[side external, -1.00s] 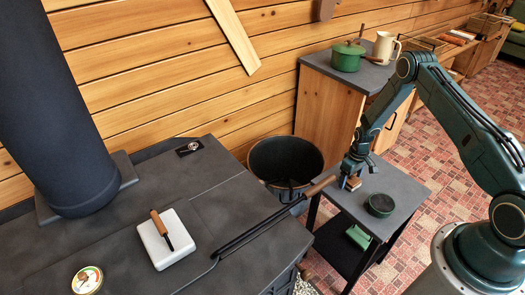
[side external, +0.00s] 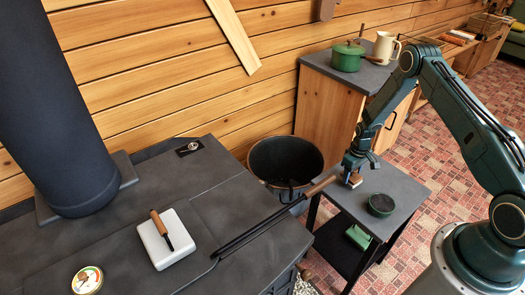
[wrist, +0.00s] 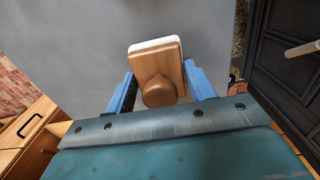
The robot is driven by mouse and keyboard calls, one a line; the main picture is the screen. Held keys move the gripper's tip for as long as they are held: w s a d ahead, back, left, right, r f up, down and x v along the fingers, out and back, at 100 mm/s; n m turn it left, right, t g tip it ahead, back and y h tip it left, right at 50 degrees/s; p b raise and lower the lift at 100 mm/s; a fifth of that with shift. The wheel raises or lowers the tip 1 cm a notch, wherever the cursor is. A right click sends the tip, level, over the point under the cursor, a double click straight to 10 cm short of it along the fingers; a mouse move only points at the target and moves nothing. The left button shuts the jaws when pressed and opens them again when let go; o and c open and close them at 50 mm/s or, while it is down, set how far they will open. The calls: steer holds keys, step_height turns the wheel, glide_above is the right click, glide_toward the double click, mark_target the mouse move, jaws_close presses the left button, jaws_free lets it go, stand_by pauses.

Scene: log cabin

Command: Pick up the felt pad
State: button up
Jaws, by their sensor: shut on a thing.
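The felt pad is a small wooden block with a round knob and a white felt layer, seen in the wrist view (wrist: 157,62) and small in the side view (side external: 356,180). My gripper (wrist: 161,90) has its blue fingers on either side of the pad's wooden part and is shut on it. In the side view, my gripper (side external: 351,177) holds the pad just above the small dark side table (side external: 400,184). The pad's underside is hidden in both views.
A round dark green tin (side external: 381,205) stands on the table near the pad. A black bucket (side external: 286,160) and a long-handled tool (side external: 265,225) are to the left, by the stove top (side external: 110,245). A green pot (side external: 347,57) stands on the cabinet behind.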

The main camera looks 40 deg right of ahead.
step_height(320, 180, up, 18)
stand_by(0.6)
steer(key=shift+r, duration=0.1)
steer(key=shift+o, duration=1.2)
steer(key=shift+c, duration=0.4)
steer(key=s+f+m, duration=0.4)
steer(key=s, duration=0.3)
steer(key=s+a+f+m, duration=0.1)
steer(key=s+f+m, duration=0.4)
steer(key=s, duration=0.3)
steer(key=shift+w+f, duration=0.1)
steer(key=shift+f, duration=0.1)
